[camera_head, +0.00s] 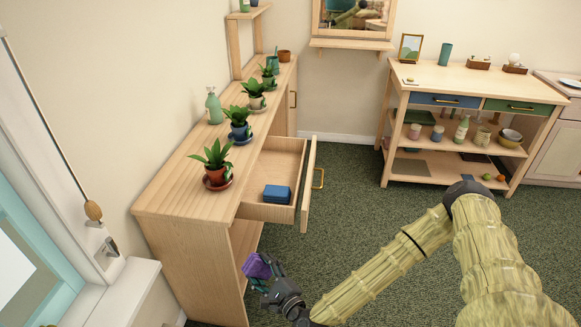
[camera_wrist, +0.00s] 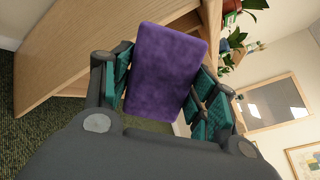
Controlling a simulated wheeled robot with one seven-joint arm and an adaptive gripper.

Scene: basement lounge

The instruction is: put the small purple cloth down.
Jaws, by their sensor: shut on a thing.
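The small purple cloth (camera_head: 257,266) is a folded, block-like piece held in my gripper (camera_head: 268,281), in front of the wooden cabinet's near end and below its top. In the wrist view the cloth (camera_wrist: 165,72) fills the space between the two green-padded fingers of my gripper (camera_wrist: 163,85). The fingers are shut on it, one at each side. The cloth touches no surface that I can make out.
The wooden cabinet (camera_head: 165,197) bears several potted plants and a green bottle (camera_head: 213,107). Its drawer (camera_head: 265,211) is pulled open and holds a blue folded item (camera_head: 277,194). A wooden shelf table (camera_head: 430,78) stands at the back right. Green carpet (camera_head: 345,215) lies clear between them.

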